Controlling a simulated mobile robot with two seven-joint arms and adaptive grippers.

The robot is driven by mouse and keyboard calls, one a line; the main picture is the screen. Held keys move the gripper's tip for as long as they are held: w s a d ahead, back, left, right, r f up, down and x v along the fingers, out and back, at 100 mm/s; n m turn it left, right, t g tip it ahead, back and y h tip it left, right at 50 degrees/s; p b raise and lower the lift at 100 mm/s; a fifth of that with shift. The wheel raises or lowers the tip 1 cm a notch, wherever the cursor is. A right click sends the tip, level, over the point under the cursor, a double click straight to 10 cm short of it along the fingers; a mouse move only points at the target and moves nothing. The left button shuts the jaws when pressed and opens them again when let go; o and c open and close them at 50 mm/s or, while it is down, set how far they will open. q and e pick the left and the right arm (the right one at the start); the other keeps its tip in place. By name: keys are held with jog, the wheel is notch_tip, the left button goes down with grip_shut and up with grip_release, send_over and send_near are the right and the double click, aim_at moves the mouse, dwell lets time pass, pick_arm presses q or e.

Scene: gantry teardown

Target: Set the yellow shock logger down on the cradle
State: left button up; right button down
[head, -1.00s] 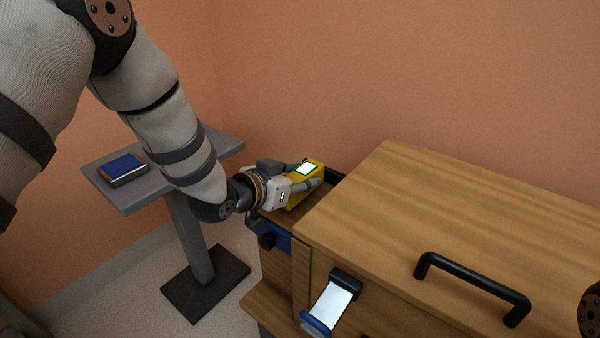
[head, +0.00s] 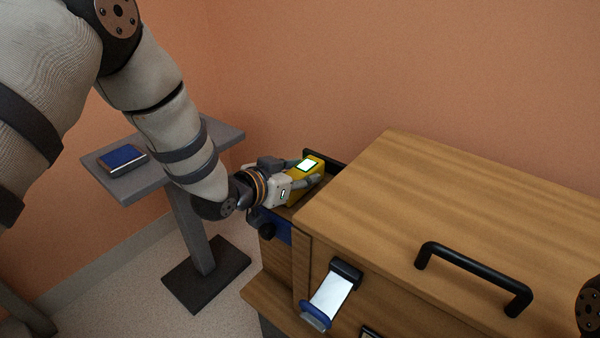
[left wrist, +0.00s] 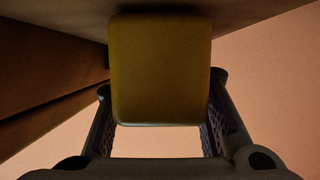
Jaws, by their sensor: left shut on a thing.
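The yellow shock logger (head: 304,178) has a lit white screen with a green border on top. My left gripper (head: 306,182) is shut on it, with a finger on either side, at the left end of the wooden crate. In the left wrist view the logger (left wrist: 160,70) fills the space between the two fingers (left wrist: 160,125). A black-edged ledge (head: 338,165) lies just behind and under the logger, beside the crate; I cannot tell whether it is the cradle or whether the logger touches it. My right gripper is not in view.
The large wooden crate (head: 450,190) has a black handle (head: 475,270) and a strap latch with a pale plate (head: 331,295). A grey stand (head: 120,180) at left carries a blue book-like object (head: 122,158). An orange wall (head: 420,70) closes the back.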

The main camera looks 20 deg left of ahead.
pick_arm(q)
jog(key=o, duration=1.4)
jog(key=shift+s, duration=0.1)
jog(key=v, duration=1.2)
